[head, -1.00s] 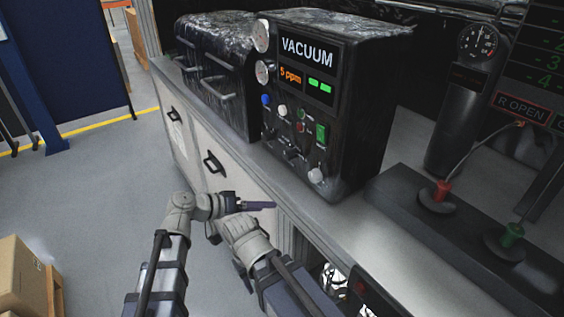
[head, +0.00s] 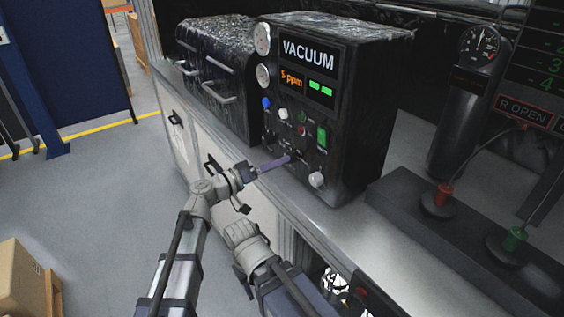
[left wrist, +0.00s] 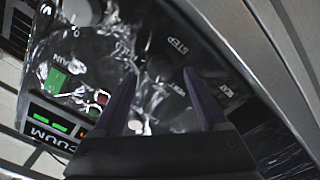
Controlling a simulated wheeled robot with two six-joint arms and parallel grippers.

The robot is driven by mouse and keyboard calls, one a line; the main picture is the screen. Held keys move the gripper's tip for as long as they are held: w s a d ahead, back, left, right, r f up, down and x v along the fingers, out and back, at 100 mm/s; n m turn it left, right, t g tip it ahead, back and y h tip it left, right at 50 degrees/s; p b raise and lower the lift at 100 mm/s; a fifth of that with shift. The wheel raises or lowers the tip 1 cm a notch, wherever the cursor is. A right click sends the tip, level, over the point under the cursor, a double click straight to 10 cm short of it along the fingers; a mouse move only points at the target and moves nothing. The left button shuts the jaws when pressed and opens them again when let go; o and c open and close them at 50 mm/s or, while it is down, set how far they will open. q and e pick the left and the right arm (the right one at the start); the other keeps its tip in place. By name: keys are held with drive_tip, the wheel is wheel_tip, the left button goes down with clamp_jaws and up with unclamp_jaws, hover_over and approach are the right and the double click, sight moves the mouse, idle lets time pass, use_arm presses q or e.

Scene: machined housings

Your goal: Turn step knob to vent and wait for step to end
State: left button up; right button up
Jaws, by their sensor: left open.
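The black vacuum unit (head: 345,110) stands on the bench and its display reads "VACUUM" and "5 ppm". My left gripper (head: 289,158) reaches to the lower part of its front panel. The panel fills much of the left wrist view, turned over, with a "STEP" label (left wrist: 178,46) near the fingertips. My left gripper (left wrist: 160,74) is open there, one finger on each side of a dark, glossy area below that label.
A white knob (head: 316,179) and a green switch (head: 322,135) sit near the gripper on the panel. A dark, ribbed case (head: 215,75) stands left of the unit.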

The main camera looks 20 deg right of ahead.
use_arm(q)
drive_tip(key=shift+x, duration=1.1)
drive_tip(key=shift+c, duration=0.3)
clamp_jaws()
